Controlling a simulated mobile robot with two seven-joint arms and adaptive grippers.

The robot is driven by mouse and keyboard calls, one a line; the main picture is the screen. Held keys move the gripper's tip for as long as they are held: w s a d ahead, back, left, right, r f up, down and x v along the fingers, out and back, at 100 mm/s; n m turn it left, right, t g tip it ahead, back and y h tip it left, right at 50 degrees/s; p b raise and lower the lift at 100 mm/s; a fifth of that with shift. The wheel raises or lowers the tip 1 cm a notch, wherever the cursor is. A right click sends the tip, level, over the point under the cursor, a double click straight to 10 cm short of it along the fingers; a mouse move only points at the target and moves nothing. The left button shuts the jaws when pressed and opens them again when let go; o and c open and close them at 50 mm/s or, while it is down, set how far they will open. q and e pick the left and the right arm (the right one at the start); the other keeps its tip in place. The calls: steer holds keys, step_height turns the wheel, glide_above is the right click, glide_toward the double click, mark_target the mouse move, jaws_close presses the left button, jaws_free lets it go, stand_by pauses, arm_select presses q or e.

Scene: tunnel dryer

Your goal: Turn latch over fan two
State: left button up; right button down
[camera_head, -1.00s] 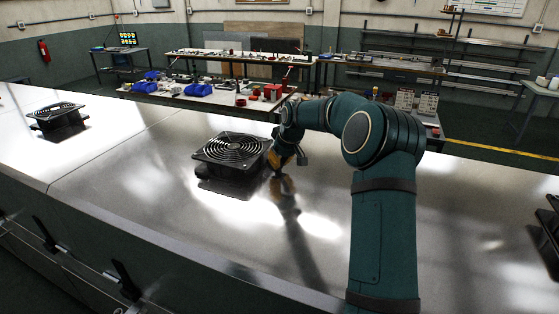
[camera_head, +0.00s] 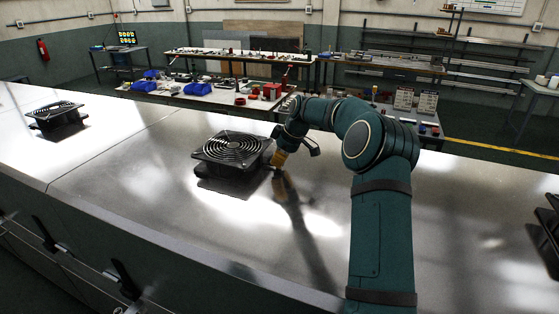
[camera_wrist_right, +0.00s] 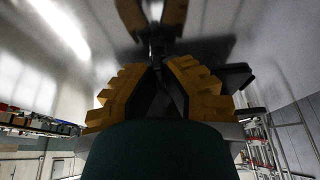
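A black fan (camera_head: 233,148) with a round ringed grille lies on the shiny metal top (camera_head: 130,180), near the middle of the head view. My right gripper (camera_head: 279,160), with yellow fingers, points down close to the fan's right side; I cannot tell whether it touches. In the right wrist view the yellow fingers (camera_wrist_right: 157,64) lean together at their tips with nothing clear between them, and the metal mirrors them. A black part (camera_wrist_right: 236,76) shows beside the right finger. I cannot make out a latch on the fan. My left gripper is out of view.
Another black fan (camera_head: 58,115) lies at the far left, and a black object (camera_head: 550,225) is cut off at the right edge. Black handles (camera_head: 125,280) stand along the near side.

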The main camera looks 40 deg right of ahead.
steer(key=shift+f, duration=0.2)
steer(key=c, duration=1.1)
jaws_free()
steer(key=shift+r, duration=0.2)
steer(key=v, duration=1.2)
steer(key=shift+f, duration=0.1)
